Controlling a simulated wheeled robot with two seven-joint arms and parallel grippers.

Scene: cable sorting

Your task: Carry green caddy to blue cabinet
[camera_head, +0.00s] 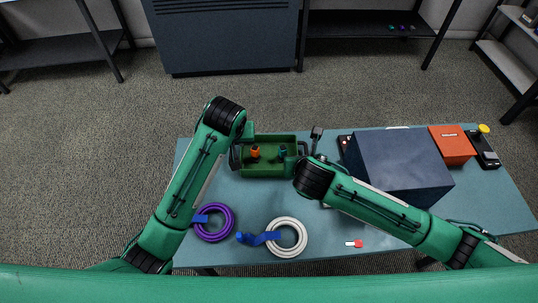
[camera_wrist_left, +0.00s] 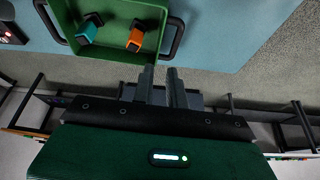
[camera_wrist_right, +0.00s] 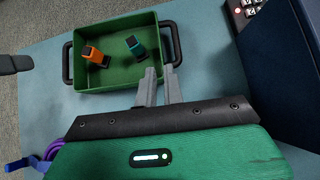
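The green caddy (camera_head: 282,171) sits on the table, an open tray with a dark handle at each end. It holds an orange-and-black item (camera_head: 255,152) and a teal-and-black item (camera_head: 282,151). My left gripper (camera_wrist_left: 160,72) is open and empty, its fingertips close to one caddy handle (camera_wrist_left: 176,37) but apart from it. My right gripper (camera_wrist_right: 159,74) is open with a narrow gap, short of the other handle (camera_wrist_right: 174,42). In the head view my arms mostly hide both grippers. The dark blue cabinet (camera_head: 228,45) stands on the floor beyond the table.
On the table (camera_head: 335,252) are a big dark blue box (camera_head: 395,165), an orange box (camera_head: 452,146), a purple coil (camera_head: 229,222), a white coil (camera_head: 301,240) and a small red-and-white item (camera_head: 354,244). Dark shelves (camera_head: 60,50) flank the cabinet. Carpet between table and cabinet is clear.

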